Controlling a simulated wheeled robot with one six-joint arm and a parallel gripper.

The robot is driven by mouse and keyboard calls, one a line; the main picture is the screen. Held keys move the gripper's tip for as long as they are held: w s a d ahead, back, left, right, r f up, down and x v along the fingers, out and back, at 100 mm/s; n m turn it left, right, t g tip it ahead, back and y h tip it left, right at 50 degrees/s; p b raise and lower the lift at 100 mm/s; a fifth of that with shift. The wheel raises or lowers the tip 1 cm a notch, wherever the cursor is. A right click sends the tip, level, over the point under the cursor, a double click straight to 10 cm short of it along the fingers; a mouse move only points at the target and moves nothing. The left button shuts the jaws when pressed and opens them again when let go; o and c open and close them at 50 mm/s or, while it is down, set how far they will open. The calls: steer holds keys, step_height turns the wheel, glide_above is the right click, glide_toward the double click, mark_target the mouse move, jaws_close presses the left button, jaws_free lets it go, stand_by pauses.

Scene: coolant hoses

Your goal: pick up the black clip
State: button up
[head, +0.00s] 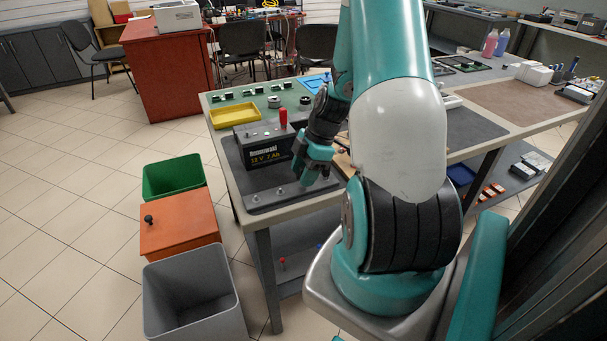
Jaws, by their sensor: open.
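I cannot make out a black clip for certain; it may be hidden behind my arm. My gripper (318,176) is open, with its teal fingers pointing down over the dark grey mat (262,178) on the workbench. Nothing shows between the fingers. A black battery (262,148) marked "12 V 7 Ah" stands upright on this mat, just left of my gripper. A red clip or cap (283,118) stands on top of the battery. My wrist hides the area behind and right of the battery.
A yellow tray (234,115) and several small dark parts lie on the green mat (292,96) behind the battery. Small metal posts (279,191) stand at the mat's front. A green bin (174,178), orange box (178,222) and grey bin (190,300) stand left of the bench.

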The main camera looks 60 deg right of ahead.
steer(key=shift+f, duration=0.1)
jaws_close()
stand_by(0.3)
step_height(320, 180, up, 23)
steer(key=p, duration=0.3)
stand_by(0.4)
